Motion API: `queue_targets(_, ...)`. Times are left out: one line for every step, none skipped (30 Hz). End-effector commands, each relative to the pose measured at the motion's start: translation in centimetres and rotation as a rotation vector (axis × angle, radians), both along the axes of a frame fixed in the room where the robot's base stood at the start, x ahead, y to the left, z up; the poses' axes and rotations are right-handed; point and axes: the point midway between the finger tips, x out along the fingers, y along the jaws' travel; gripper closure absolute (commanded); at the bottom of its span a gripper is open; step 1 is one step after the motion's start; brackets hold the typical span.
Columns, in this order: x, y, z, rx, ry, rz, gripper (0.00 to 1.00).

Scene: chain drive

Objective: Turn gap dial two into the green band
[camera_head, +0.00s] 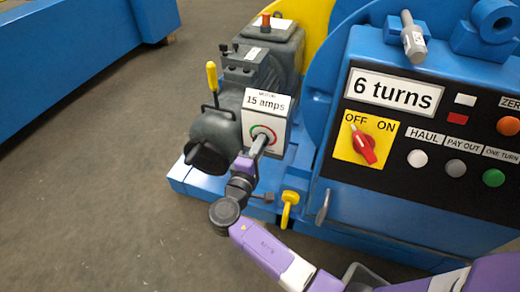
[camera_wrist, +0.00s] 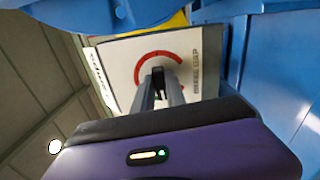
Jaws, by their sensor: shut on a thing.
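The gap dial has a white face (camera_wrist: 112,68) with a red ring (camera_wrist: 140,66) in the wrist view. In the head view its ring (camera_head: 256,129) shows red and some green, under a "15 amps" plate. My gripper (camera_head: 262,142) reaches the dial's middle from the front. In the wrist view my gripper (camera_wrist: 160,78) is shut on a small dark knob (camera_wrist: 158,72) at the dial's centre. The fingers hide part of the ring; no green band shows in the wrist view, and I cannot tell where the pointer stands.
A grey motor housing (camera_head: 216,130) with a yellow-handled lever (camera_head: 212,78) is left of the dial. A yellow lever (camera_head: 289,208) stands below right. A blue control panel (camera_head: 430,205) with a red OFF/ON switch (camera_head: 364,146) stands right. Floor (camera_head: 90,190) at left is clear.

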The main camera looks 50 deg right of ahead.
Motion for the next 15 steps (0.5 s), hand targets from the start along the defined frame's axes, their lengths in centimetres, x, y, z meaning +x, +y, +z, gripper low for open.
queue_targets(-0.04,0.07,-0.53,0.015,-0.04,0.001,1.0)
queue_targets(-0.03,0.08,-0.57,0.025,-0.068,0.001,1.0)
queue_targets(-0.03,0.11,-0.58,0.038,-0.103,0.001,1.0)
queue_targets(-0.03,0.11,-0.58,0.047,-0.13,0.001,1.0)
queue_targets(-0.03,0.1,-0.6,0.056,-0.155,0.001,1.0)
queue_targets(-0.03,0.11,-0.64,0.069,-0.189,0.001,1.0)
queue_targets(-0.04,0.1,-0.65,0.078,-0.215,0.001,1.0)
queue_targets(-0.04,0.1,-0.65,0.087,-0.239,0.001,1.0)
queue_targets(-0.04,0.09,-0.68,0.099,-0.27,0.001,1.0)
queue_targets(-0.04,0.08,-0.7,0.108,-0.294,0.0,1.0)
queue_targets(-0.04,0.08,-0.7,0.116,-0.315,0.0,1.0)
queue_targets(-0.03,0.07,-0.69,0.126,-0.345,0.0,1.0)
queue_targets(-0.04,0.07,-0.68,0.133,-0.363,0.0,1.0)
queue_targets(-0.03,0.06,-0.69,0.141,-0.384,0.0,1.0)
queue_targets(-0.03,0.06,-0.69,0.149,-0.407,0.0,1.0)
